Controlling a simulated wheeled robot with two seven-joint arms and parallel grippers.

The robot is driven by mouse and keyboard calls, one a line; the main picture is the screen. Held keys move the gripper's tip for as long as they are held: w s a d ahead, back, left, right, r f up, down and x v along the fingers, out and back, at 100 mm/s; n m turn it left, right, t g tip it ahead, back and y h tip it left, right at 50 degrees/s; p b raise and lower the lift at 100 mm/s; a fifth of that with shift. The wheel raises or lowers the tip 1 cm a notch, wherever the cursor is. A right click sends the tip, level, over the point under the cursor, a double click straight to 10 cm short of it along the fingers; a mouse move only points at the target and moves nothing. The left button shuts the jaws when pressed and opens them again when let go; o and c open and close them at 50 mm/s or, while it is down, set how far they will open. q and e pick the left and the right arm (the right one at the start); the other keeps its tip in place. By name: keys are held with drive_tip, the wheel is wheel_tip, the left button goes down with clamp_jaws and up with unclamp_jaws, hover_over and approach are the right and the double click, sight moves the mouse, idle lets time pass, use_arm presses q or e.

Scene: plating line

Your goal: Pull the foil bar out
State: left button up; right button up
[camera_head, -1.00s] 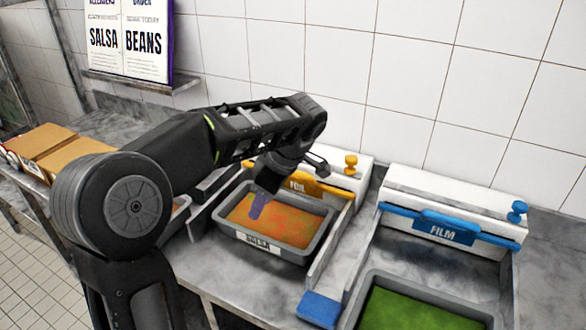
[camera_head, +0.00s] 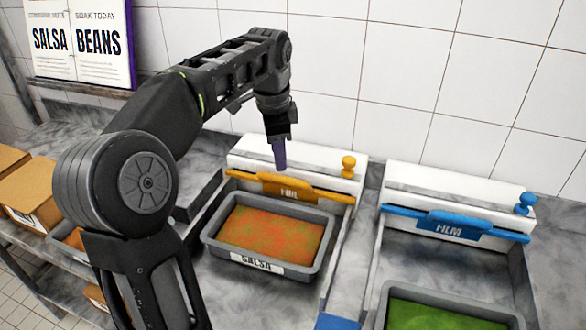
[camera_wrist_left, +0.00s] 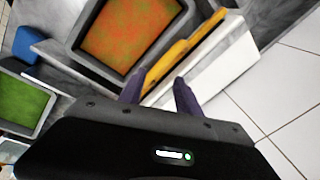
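The yellow foil bar (camera_head: 272,184), with a label reading FOIL, lies along the front of a white dispenser (camera_head: 250,152) behind the salsa tray. My left gripper (camera_head: 279,166) points down above and slightly behind the bar, and looks apart from it. In the left wrist view, its purple fingers (camera_wrist_left: 159,88) are spread with nothing between them, and the bar (camera_wrist_left: 185,48) runs just beyond the tips. The yellow knob (camera_head: 348,166) stands at the dispenser's right end. My right gripper is not in view.
The grey salsa tray (camera_head: 318,255) with orange-red filling sits in front of the foil bar. To the right is a second white dispenser with a blue film bar (camera_head: 446,226), a green-filled tray (camera_head: 440,312) before it. Tiled wall (camera_head: 400,80) rises close behind.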

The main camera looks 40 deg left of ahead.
sight(285, 177)
use_arm(q)
drive_tip(key=m, duration=0.6)
drive_tip(key=shift+w+d, duration=0.2)
drive_tip(key=shift+d, duration=0.05)
drive_tip(key=shift+w+a+f+p, duration=0.1)
drive_tip(key=shift+w+f, duration=0.1)
drive_tip(key=shift+f, duration=1.05)
drive_tip(key=shift+w+a+f+p, duration=0.15)
drive_tip(key=shift+w+f, duration=0.1)
drive_tip(key=shift+f, duration=1)
drive_tip(key=shift+w+d+f+p, duration=0.1)
drive_tip(key=shift+w+f, duration=0.1)
drive_tip(key=shift+f, duration=1.05)
drive_tip(key=shift+c, duration=0.3)
clamp_jaws()
